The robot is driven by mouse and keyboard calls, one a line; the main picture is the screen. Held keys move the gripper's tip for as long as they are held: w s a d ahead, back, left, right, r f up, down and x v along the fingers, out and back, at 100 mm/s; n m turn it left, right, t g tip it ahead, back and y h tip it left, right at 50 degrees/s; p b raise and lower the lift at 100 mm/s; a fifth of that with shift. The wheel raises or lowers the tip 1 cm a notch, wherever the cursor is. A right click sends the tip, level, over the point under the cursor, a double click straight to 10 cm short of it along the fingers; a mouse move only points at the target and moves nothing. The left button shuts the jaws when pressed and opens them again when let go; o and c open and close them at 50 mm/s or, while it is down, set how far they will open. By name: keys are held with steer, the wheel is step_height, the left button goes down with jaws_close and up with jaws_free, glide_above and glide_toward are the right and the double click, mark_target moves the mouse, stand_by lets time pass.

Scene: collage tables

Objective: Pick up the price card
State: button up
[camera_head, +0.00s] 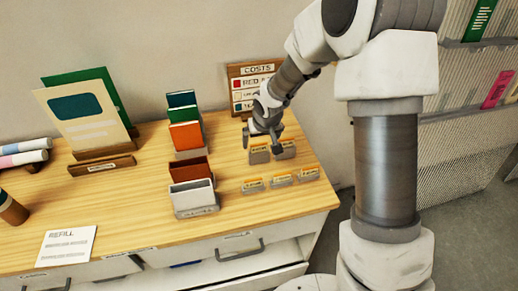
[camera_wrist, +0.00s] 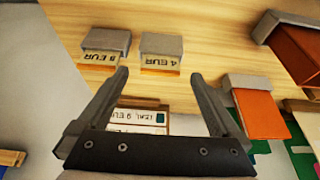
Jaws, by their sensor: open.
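Several small price cards stand in grey holders at the right end of the wooden table. The back row has two, a left card (camera_head: 259,148) and a right card (camera_head: 287,144). In the wrist view their print appears upside down, as a "4 EUR" card (camera_wrist: 160,61) and a "5 EUR" card (camera_wrist: 98,59). The front row has a left card (camera_head: 253,184), a middle card (camera_head: 282,179) and a right card (camera_head: 309,171). My gripper (camera_head: 262,141) is open and empty, close to the back row. In the wrist view, the "4 EUR" card lies just beyond and between the fingertips (camera_wrist: 158,75).
A costs board (camera_head: 245,84) stands behind my gripper against the wall. Holders with an orange card (camera_head: 185,136) and a white card (camera_head: 190,195) stand to the left. A refill sheet (camera_head: 66,246) lies front left. Bare tabletop lies around the card holders.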

mark_target(259, 146)
steer(key=shift+x, duration=1.6)
steer(key=c, duration=1.3)
